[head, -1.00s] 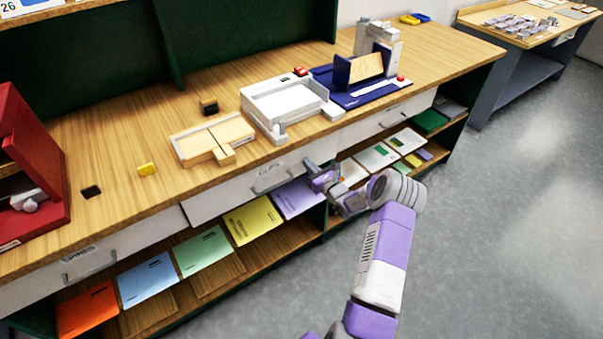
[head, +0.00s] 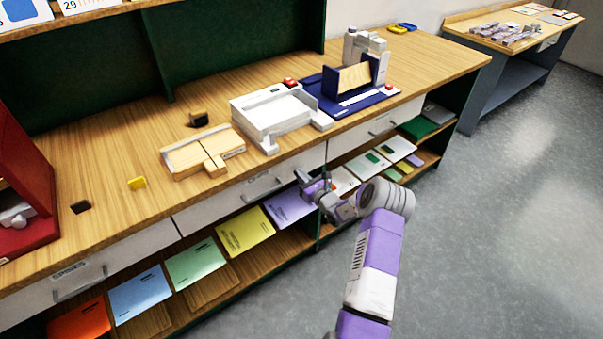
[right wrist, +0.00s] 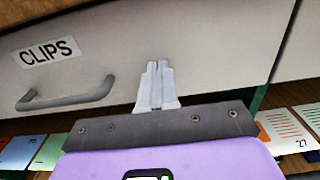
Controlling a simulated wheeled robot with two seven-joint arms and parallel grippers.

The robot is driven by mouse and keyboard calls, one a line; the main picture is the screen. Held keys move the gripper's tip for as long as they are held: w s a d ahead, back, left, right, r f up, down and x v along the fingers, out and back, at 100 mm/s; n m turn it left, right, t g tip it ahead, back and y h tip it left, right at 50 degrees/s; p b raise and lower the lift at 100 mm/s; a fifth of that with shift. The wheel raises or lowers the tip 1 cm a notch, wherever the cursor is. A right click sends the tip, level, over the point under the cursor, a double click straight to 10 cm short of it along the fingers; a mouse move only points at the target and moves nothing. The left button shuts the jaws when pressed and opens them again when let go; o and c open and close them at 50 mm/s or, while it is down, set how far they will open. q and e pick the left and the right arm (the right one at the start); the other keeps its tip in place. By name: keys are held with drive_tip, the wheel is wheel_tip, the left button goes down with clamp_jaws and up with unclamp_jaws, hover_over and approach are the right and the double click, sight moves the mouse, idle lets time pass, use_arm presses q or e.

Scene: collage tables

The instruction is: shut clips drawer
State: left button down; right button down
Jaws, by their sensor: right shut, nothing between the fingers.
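The clips drawer (head: 225,200) is the white drawer front below the middle of the wooden table top. Its front looks about flush with the neighbouring fronts; a small gap cannot be ruled out. In the right wrist view its front (right wrist: 215,50) carries a CLIPS label (right wrist: 49,52) and a grey bar handle (right wrist: 66,95). My right gripper (head: 300,176) is shut and empty, at the right part of the drawer front. In the right wrist view its fingertips (right wrist: 157,66) point at the front, right of the handle, and seem to touch it. My left gripper is not in view.
A spines drawer (head: 70,278) lies to the left, and another drawer (head: 375,125) to the right. Below is an open shelf with coloured booklets (head: 245,230). A white tray device (head: 272,115) and wooden pieces (head: 203,152) stand on top. Free floor (head: 480,240) lies to the right.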

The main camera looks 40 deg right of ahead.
drive_tip(key=s+a+p, duration=0.1)
drive_tip(key=s+p, duration=0.1)
drive_tip(key=s, duration=1)
drive_tip(key=shift+s+a, duration=0.25)
drive_tip(key=shift+a, duration=0.15)
drive_tip(key=a+f+n+g+y, duration=0.4)
drive_tip(key=a+n+y, duration=0.15)
drive_tip(key=a, duration=0.75)
drive_tip(key=a+f+n+g+y, duration=0.4)
drive_tip(key=a+y, duration=0.2)
drive_tip(key=a, duration=0.7)
drive_tip(key=s+a+f+n+g+h, duration=0.2)
drive_tip(key=s+a+n, duration=0.5)
drive_tip(key=n, duration=0.5)
drive_tip(key=s+a+f+n+g+h, duration=0.2)
drive_tip(key=s+a+f+n+g, duration=0.2)
drive_tip(key=s+a+n+g, duration=0.3)
drive_tip(key=s+a+n, duration=0.1)
drive_tip(key=a+n, duration=0.2)
drive_tip(key=n, duration=0.3)
drive_tip(key=shift+s+a+f+p, duration=0.15)
drive_tip(key=shift+a+f+p, duration=0.1)
drive_tip(key=shift+f+p, duration=0.1)
